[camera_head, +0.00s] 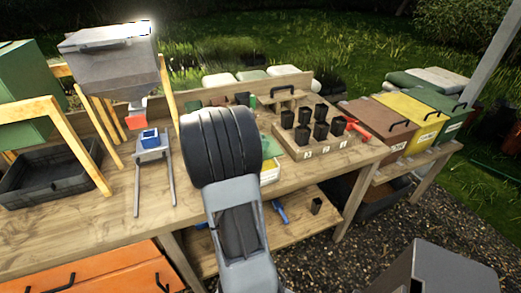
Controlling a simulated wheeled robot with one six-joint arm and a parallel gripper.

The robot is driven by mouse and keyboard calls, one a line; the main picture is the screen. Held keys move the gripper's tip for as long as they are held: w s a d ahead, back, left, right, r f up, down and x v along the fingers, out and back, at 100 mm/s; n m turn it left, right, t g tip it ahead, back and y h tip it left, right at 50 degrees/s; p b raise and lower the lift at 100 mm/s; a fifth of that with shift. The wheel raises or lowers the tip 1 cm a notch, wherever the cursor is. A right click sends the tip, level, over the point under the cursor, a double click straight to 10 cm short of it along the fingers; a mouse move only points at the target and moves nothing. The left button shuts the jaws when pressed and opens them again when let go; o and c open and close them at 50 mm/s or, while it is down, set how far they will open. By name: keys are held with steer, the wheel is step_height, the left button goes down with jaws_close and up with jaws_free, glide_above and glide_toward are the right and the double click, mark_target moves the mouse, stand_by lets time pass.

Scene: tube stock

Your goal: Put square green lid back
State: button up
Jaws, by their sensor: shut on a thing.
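My gripper does not show; my arm covers the middle of the view, and whatever lies behind it is hidden. A green bin (448,128) stands at the right end of a row of bins. Its square green top (435,100) has a dark handle and looks to be on the bin. A flat green piece (272,147) lies on the bench just right of my arm, partly hidden by it. I cannot tell whether that piece is a lid.
A brown bin (372,121) and a yellow bin (412,112) stand beside the green bin. A wooden tray (325,148) with several black pots sits on the bench (105,228). A grey hopper (110,65) stands at the left. A red-handled tool (358,128) lies right of the pots.

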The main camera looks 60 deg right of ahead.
steer(key=shift+w+d+f, duration=0.15)
steer(key=shift+d+f, duration=0.25)
steer(key=shift+f, duration=1.55)
steer(key=shift+f, duration=0.1)
steer(key=shift+f+b, duration=0.4)
steer(key=shift+f, duration=0.15)
steer(key=o, duration=0.9)
